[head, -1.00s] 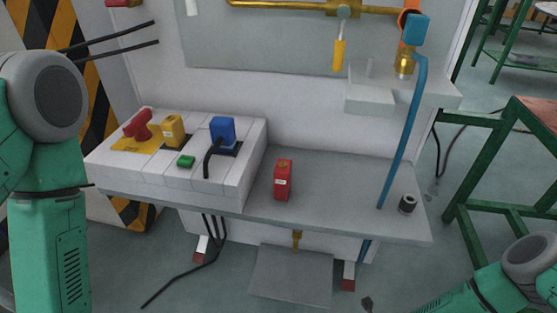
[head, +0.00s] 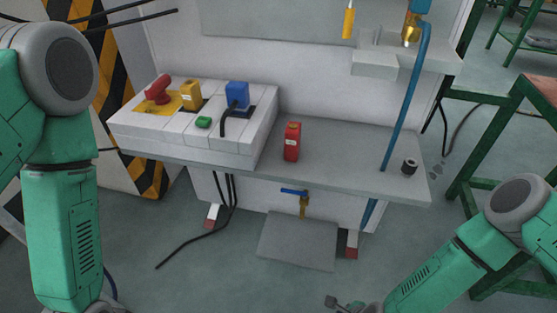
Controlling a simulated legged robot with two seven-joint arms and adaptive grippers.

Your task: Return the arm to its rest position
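My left arm (head: 62,230) hangs down along the left edge in the head view, and its gripper is out of the picture below. My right arm (head: 440,268) reaches in from the right edge, bent down toward the bottom. A small dark part of my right gripper (head: 340,303) shows at the bottom edge, clear of the bench. Most of that gripper is cut off, so its opening cannot be told. No held object shows at either arm.
A grey bench (head: 345,165) carries a white panel (head: 150,130) with a red handle (head: 158,90), yellow and blue plugs, and a green button. A red can (head: 292,142) stands beside it. A blue pipe (head: 405,95) rises at right. A green-framed table (head: 535,110) stands further right.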

